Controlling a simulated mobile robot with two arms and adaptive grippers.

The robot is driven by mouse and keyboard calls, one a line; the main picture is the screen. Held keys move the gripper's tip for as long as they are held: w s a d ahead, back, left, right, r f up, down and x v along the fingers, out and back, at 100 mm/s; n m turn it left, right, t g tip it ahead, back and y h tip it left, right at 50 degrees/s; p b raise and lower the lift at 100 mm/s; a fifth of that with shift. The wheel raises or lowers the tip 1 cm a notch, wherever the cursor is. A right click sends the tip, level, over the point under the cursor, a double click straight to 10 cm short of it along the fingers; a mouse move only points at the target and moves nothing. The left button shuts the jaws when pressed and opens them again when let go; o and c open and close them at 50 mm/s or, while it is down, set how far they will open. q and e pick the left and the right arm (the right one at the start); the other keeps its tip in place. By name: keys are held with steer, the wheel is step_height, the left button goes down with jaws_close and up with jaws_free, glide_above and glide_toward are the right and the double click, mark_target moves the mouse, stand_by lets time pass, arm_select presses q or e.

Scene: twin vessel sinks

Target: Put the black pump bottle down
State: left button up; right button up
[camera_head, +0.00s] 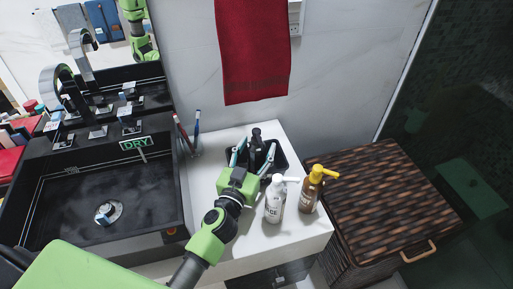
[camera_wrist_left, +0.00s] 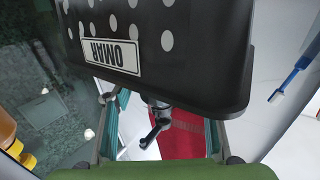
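The black pump bottle (camera_head: 256,148) stands in a black caddy (camera_head: 280,158) on the white counter against the wall. Its pump head (camera_wrist_left: 157,122) shows in the left wrist view, which is upside down. Much of its body is hidden by the caddy, whose dotted side carries a label reading OMAR (camera_wrist_left: 112,53). My left gripper (camera_head: 254,155) is at the caddy with its teal fingers spread, one on each side of the bottle. They look wider apart than the bottle, though their tips are partly hidden. My right gripper is not in view.
A white pump bottle (camera_head: 275,201) and an amber bottle with a yellow pump (camera_head: 311,191) stand close beside the caddy at the right. Toothbrushes (camera_head: 197,127) stand at the left, beside the dark sink (camera_head: 60,205). A red towel (camera_head: 252,50) hangs above. A woven hamper (camera_head: 385,195) is at the right.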

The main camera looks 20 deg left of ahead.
arm_select(q)
steer(key=shift+r, duration=0.1)
steer(key=shift+s, duration=0.15)
steer(key=s+b, duration=0.2)
steer(key=s, duration=0.9)
steer(key=shift+s+a, duration=0.15)
steer(key=shift+s, duration=0.25)
